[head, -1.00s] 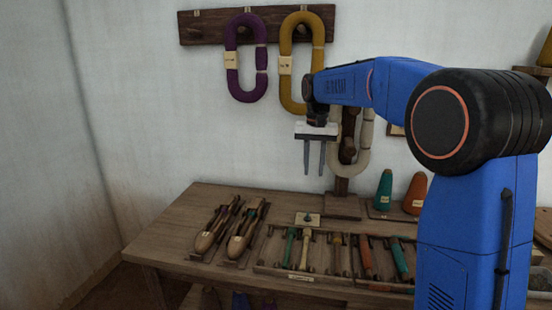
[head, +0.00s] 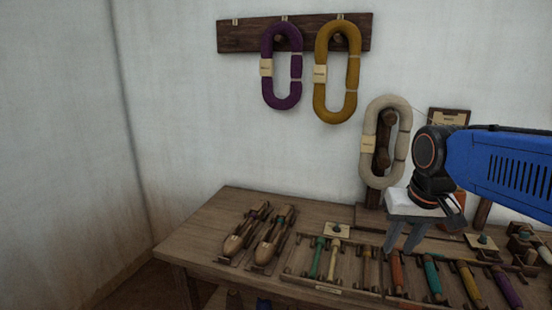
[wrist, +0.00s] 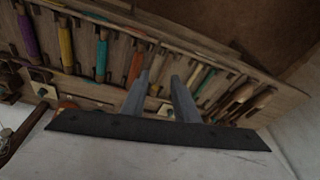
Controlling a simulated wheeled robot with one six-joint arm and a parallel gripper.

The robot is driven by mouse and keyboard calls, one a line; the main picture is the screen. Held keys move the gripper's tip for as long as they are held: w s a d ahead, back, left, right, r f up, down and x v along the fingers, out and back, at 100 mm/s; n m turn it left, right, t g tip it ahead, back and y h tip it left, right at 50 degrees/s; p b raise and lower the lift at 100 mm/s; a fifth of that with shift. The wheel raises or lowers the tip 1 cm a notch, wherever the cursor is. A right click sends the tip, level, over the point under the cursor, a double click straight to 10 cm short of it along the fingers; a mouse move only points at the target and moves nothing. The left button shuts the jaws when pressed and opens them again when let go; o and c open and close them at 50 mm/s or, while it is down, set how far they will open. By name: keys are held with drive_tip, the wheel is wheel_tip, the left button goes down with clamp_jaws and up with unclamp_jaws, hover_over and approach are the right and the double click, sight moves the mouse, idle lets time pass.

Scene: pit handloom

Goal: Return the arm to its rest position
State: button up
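My gripper (head: 401,240) is in the right half of the head view, over the rack on the table. Its two grey fingers point down and stand a little apart with nothing between them. In the wrist view the fingers (wrist: 160,97) also show a gap, with the tabletop and rack beyond. My blue arm comes in from the right edge of the head view. Its other links are out of view.
A wooden table (head: 215,215) bears two shuttles (head: 272,240) and racks of coloured bobbins (head: 433,277). A cream yarn hank (head: 370,145) hangs on a stand close behind my gripper. Purple (head: 268,80) and mustard (head: 320,75) hanks hang from a wall rail (head: 235,38).

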drive_tip(key=s+d+f+n+t, duration=0.1)
drive_tip(key=s+f, duration=0.8)
drive_tip(key=s, duration=0.3)
drive_tip(key=shift+s+t, duration=0.3)
